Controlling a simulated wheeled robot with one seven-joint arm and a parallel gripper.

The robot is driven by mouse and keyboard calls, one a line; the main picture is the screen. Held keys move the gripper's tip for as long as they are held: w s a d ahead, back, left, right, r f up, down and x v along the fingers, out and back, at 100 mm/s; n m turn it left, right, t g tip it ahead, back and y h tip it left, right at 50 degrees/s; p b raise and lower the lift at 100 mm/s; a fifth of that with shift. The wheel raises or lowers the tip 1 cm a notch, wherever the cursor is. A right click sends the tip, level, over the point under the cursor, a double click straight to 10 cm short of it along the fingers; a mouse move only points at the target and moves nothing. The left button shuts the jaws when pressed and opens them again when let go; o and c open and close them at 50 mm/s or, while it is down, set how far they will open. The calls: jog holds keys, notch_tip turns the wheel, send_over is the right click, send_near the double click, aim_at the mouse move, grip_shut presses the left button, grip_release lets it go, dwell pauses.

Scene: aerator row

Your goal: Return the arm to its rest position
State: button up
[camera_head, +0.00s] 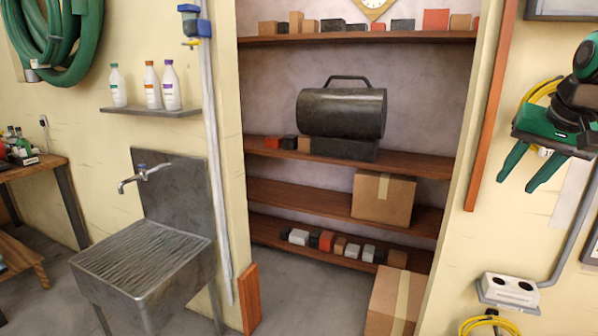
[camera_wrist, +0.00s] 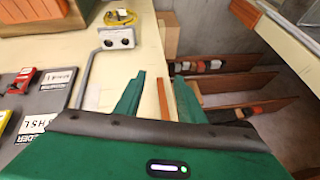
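My gripper (camera_head: 516,184) hangs at the right side of the head view, green with a dark arm behind it. Its two green fingers point down and are spread apart, with only the wall showing between them. In the wrist view the two fingers of my gripper (camera_wrist: 157,84) also stand apart with nothing between them. The fingers appear clear of the wall and shelves, though the exact distance cannot be told. No object is held.
A shelved alcove holds a dark cylindrical heater (camera_head: 342,112) and a cardboard box (camera_head: 383,199). A metal sink (camera_head: 145,255) stands left. A white socket box (camera_head: 510,289) and yellow hose (camera_head: 490,325) are below my gripper. Signs (camera_wrist: 58,80) lie left in the wrist view.

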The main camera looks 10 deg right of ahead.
jog(key=s+a+f+n+g+y, duration=0.1)
jog(key=s+a+f+g, duration=0.2)
jog(key=s+f, duration=0.6)
jog(key=s+a+f+g, duration=0.2)
jog(key=s+a+f, duration=0.6)
jog(key=f, duration=0.5)
jog(key=shift+s+f+n+g+y, duration=0.4)
jog(key=shift+s, duration=0.45)
jog(key=shift+c, duration=0.6)
jog(key=shift+a, duration=0.1)
